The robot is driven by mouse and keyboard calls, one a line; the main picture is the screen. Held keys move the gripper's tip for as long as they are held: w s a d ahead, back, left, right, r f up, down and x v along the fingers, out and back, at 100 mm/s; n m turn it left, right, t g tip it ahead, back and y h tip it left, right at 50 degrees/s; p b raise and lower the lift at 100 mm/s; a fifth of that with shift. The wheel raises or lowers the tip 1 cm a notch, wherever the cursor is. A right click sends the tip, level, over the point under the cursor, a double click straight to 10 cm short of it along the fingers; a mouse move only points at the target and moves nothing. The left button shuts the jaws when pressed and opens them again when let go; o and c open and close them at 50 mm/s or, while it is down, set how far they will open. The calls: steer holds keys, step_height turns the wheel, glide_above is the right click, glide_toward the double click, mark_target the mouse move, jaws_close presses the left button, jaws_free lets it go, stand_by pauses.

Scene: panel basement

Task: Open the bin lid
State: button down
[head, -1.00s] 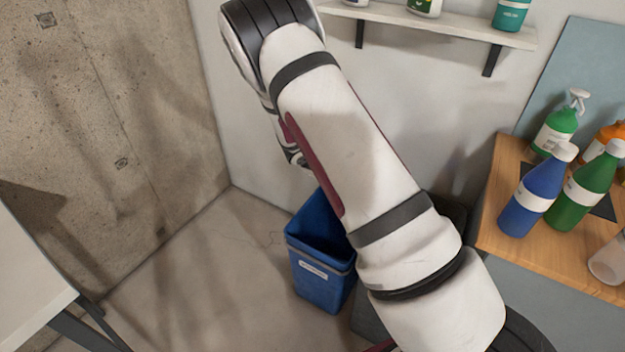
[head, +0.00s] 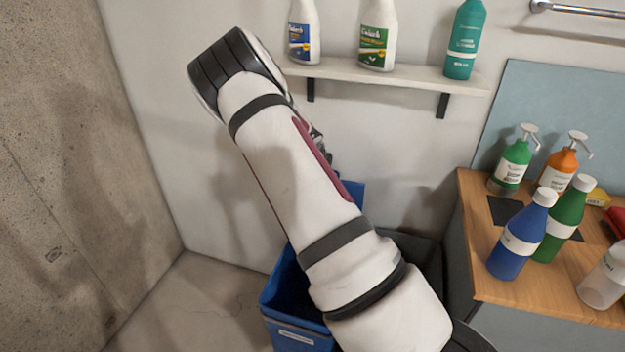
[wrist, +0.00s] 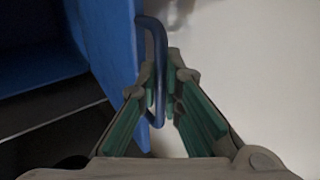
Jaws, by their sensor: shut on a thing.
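The blue bin (head: 272,306) stands on the floor near the back wall, partly behind my arm in the head view. Its blue lid (head: 356,190) is raised and shows beside my arm; most of it is hidden. In the wrist view the lid (wrist: 108,40) is a blue panel at the left, with a dark blue handle (wrist: 157,38) on its edge. My gripper (wrist: 165,92) is shut on this handle, with one finger on each side. In the head view my arm hides most of the gripper.
A wooden-topped counter (head: 545,300) with several bottles stands at the right. A white wall shelf (head: 400,77) with three bottles is above my arm. A concrete wall (head: 65,180) bounds the left side. A dark container (head: 420,255) stands right of the bin.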

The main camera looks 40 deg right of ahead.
steer(key=shift+g+y, duration=0.5)
steer(key=shift+y, duration=0.2)
steer(key=shift+w+d+b, duration=1.6)
steer(key=shift+d+b, duration=0.3)
steer(key=shift+b, duration=0.5)
steer(key=c, duration=1.7)
jaws_free()
steer(key=v, duration=1.2)
steer(key=shift+s, duration=0.1)
steer(key=shift+f, duration=0.1)
